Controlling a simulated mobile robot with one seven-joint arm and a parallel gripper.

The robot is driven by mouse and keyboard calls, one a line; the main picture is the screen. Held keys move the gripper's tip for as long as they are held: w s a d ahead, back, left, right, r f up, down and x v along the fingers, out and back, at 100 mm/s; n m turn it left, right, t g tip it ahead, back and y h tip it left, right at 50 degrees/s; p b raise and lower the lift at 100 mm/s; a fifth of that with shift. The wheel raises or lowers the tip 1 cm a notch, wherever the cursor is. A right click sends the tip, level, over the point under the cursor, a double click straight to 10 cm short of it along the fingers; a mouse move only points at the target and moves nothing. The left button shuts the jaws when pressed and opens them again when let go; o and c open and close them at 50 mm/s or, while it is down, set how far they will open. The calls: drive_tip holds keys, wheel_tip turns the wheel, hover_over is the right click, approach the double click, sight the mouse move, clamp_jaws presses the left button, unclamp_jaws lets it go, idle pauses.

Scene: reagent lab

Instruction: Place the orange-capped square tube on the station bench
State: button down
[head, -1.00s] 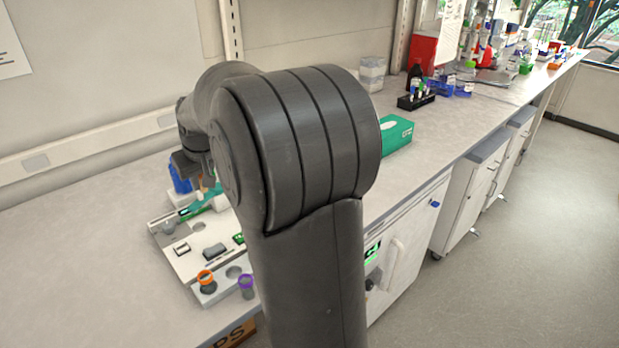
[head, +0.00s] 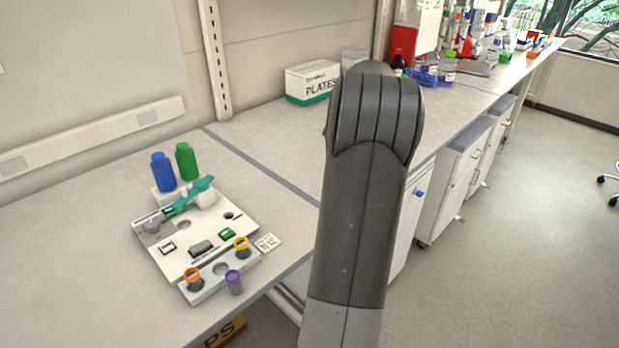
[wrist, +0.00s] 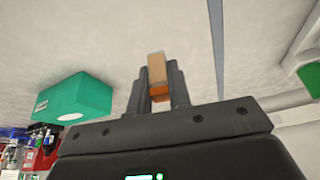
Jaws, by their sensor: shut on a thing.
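My gripper (wrist: 158,88) is shut on the orange-capped square tube (wrist: 157,68) in the wrist view. The tube has a tan square body, and its orange cap sits between the fingers. The tube is over the pale bench surface; its height above it is hard to tell. In the head view my gripper and the tube are hidden behind my arm. The bench (head: 80,250) there carries a white station board (head: 180,257), which has a teal lever-like part and small black and green parts.
A grey block (head: 208,288) with orange, purple and yellow rings stands at the board's front. Blue (head: 163,173) and green (head: 187,163) bottles stand behind it. A PLATES box (head: 312,82) is at the back. A teal box (wrist: 75,98) lies left of my gripper in the wrist view.

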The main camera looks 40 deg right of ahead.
drive_tip(key=shift+s+d+f, duration=0.1)
drive_tip(key=shift+s+d, duration=0.7)
drive_tip(key=shift+d, duration=0.2)
drive_tip(key=w+a+f, duration=0.1)
drive_tip(key=w+f, duration=0.1)
drive_tip(key=w, duration=0.1)
drive_tip(key=w+a+f, duration=0.1)
drive_tip(key=w+f, duration=0.1)
drive_tip(key=w, duration=0.2)
drive_tip(key=w+a+f, duration=0.1)
drive_tip(key=w+f, duration=0.2)
drive_tip(key=w, duration=0.1)
drive_tip(key=shift+a, duration=0.35)
wheel_tip(320, 180, down, 3)
drive_tip(key=shift+r, duration=0.2)
drive_tip(key=shift+f, duration=0.55)
